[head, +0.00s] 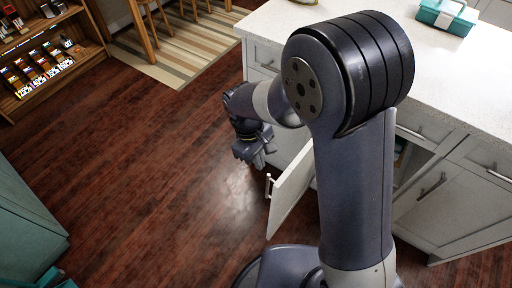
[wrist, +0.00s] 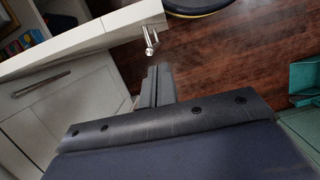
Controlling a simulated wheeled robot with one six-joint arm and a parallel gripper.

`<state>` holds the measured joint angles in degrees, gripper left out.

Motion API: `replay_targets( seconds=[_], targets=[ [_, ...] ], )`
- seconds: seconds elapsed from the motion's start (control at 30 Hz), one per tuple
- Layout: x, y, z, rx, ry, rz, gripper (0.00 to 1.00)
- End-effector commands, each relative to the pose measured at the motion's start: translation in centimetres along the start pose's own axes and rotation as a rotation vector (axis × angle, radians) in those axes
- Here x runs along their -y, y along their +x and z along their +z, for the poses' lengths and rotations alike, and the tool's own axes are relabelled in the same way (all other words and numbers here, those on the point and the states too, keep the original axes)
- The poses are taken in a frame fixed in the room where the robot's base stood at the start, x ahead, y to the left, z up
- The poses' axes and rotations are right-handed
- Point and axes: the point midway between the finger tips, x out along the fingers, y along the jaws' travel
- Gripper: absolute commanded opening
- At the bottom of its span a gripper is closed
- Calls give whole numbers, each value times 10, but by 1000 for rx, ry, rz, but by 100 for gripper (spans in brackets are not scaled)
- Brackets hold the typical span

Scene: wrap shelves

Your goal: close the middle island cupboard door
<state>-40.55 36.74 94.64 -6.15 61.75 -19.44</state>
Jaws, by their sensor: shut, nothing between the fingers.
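The middle island cupboard door (head: 292,192) is a pale panel standing open from the white island, with a metal handle (head: 269,186) on its outer face. In the wrist view the door (wrist: 85,40) crosses the upper left, and its handle (wrist: 150,40) is just beyond my fingertips. My gripper (head: 258,157) is shut and empty, on the outer side of the door, near the handle. In the wrist view its fingers (wrist: 158,86) point toward the handle, and I cannot tell whether they touch anything. My arm hides part of the door's hinge side and the cupboard opening.
The island countertop (head: 455,70) carries a teal box (head: 446,16). A closed neighbouring cupboard front (wrist: 55,105) is left of my fingers in the wrist view. A wooden display shelf (head: 50,60) and teal furniture (head: 25,220) stand at the left. The wooden floor between is clear.

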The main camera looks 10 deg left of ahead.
Motion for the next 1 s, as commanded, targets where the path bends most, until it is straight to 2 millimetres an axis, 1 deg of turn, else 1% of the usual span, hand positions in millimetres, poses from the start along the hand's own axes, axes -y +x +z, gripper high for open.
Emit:
replay_targets(
  seconds=[0.03, 0.07, 0.2, 0.3, 0.4, 1.0],
  targets=[
    [0, 13, 0, 4, 0, -2, 0],
    [0, 19, 1, 5, 0, -2, 0],
    [0, 21, 20, 0, 2, 0, 0],
    [0, 23, 30, 0, 0, 1, 0],
    [0, 25, 36, 0, 0, 1, 0],
    [1, 26, 42, 1, -13, 3, 0]
  ],
)
